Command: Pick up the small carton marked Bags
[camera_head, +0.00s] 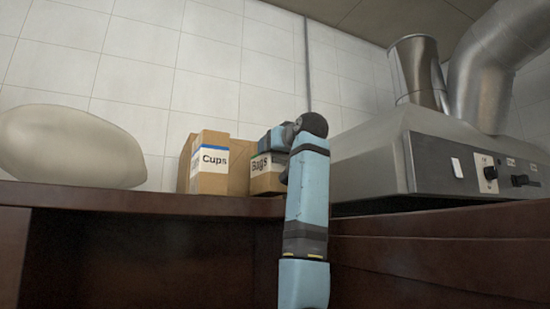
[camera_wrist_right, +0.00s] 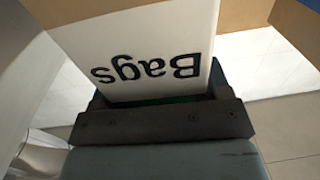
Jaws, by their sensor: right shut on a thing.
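The small carton marked Bags (camera_head: 264,170) is a brown box with a white label. In the head view it is on the dark shelf, right of the Cups carton, and my right arm partly hides it. My right gripper (camera_head: 272,148) reaches it from the right and is shut on it. In the right wrist view the Bags label (camera_wrist_right: 150,60) fills the top middle, upside down, close against the dark gripper bar (camera_wrist_right: 150,124). The fingertips are hidden in both views. My left gripper is not in view.
The Cups carton (camera_head: 208,163) stands left of the Bags carton. A pale rounded sack (camera_head: 68,148) lies further left on the dark shelf (camera_head: 130,200). A metal hood (camera_head: 400,155) with ducts rises close at the right. A tiled wall is behind.

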